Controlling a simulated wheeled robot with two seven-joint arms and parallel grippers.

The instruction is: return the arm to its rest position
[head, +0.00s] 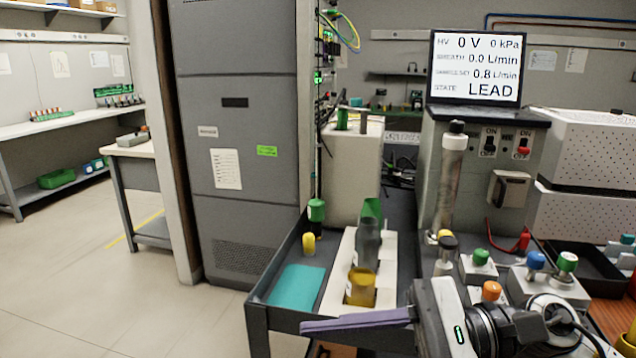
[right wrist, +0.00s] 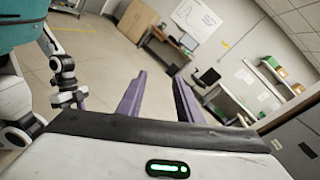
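My right gripper (head: 308,327) reaches in from the lower right of the head view and points left, seen side-on in front of the dark cart. In the right wrist view, its two purple fingers (right wrist: 160,80) stand apart with nothing between them, so it is open and empty. Beyond them is open floor and the far side of the room. White and dark arm links of mine show at the left of the right wrist view.
Just beyond the right gripper, the cart (head: 283,318) holds a white rack (head: 338,283) with bottles, a teal pad (head: 298,286) and a yellow-capped vial (head: 308,244). Capped knobs and a cylinder (head: 450,185) stand at right. A screen (head: 476,68) reads LEAD. Floor at left is clear.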

